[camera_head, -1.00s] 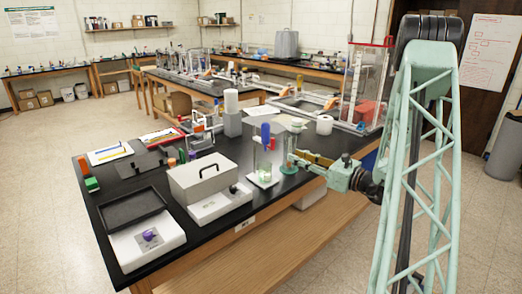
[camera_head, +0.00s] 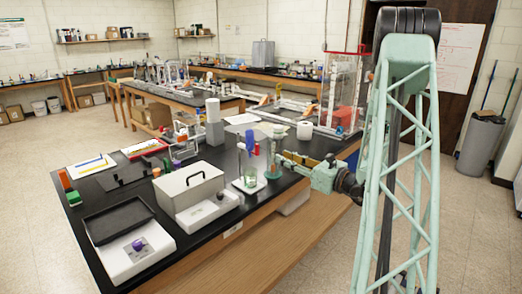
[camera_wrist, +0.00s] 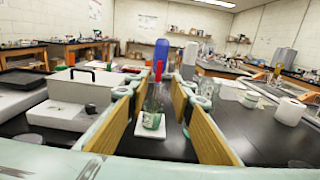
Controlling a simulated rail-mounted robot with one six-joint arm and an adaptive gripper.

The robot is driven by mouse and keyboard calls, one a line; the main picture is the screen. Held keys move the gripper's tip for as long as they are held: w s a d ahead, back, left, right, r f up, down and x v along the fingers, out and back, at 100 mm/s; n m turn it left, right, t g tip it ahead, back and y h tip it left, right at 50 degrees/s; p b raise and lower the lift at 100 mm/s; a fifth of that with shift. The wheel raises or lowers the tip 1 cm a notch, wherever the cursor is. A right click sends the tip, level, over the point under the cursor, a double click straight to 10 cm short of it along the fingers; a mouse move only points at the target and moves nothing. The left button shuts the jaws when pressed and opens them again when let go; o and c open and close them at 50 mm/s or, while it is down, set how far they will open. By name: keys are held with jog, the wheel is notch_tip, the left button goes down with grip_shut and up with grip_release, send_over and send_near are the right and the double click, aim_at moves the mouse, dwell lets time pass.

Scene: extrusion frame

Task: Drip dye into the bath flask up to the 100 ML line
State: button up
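A clear glass vessel with pale green liquid (camera_head: 250,180), likely the bath flask, stands on a white pad near the bench's front edge. It also shows between my finger pads in the wrist view (camera_wrist: 152,121). A blue-topped upright piece (camera_head: 250,137) rises behind it, and a small red piece (camera_head: 257,149) shows beside that. My gripper (camera_head: 284,157) reaches in from the right, level, near that cylinder. In the wrist view my gripper (camera_wrist: 156,92) has its yellow pads apart, with nothing clearly held. Line marks are too small to read.
A grey box (camera_head: 190,188) and a white scale (camera_head: 133,250) stand left of the flask on the black bench. A white roll (camera_head: 304,130) and a grey cylinder block (camera_head: 214,125) stand behind. Bare bench top lies right of the flask in the wrist view.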

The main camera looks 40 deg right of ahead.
aim_at(258, 147)
jog(key=shift+w+a+b, duration=0.15)
jog(key=shift+w+a, duration=0.1)
jog(key=shift+w, duration=1.95)
jog(key=shift+w+a+b, duration=0.1)
jog(key=shift+w+a, duration=0.1)
jog(key=shift+w, duration=2.05)
jog(key=shift+w+a+b, duration=0.15)
jog(key=shift+w+a, duration=0.1)
jog(key=shift+w, duration=1.95)
grip_shut()
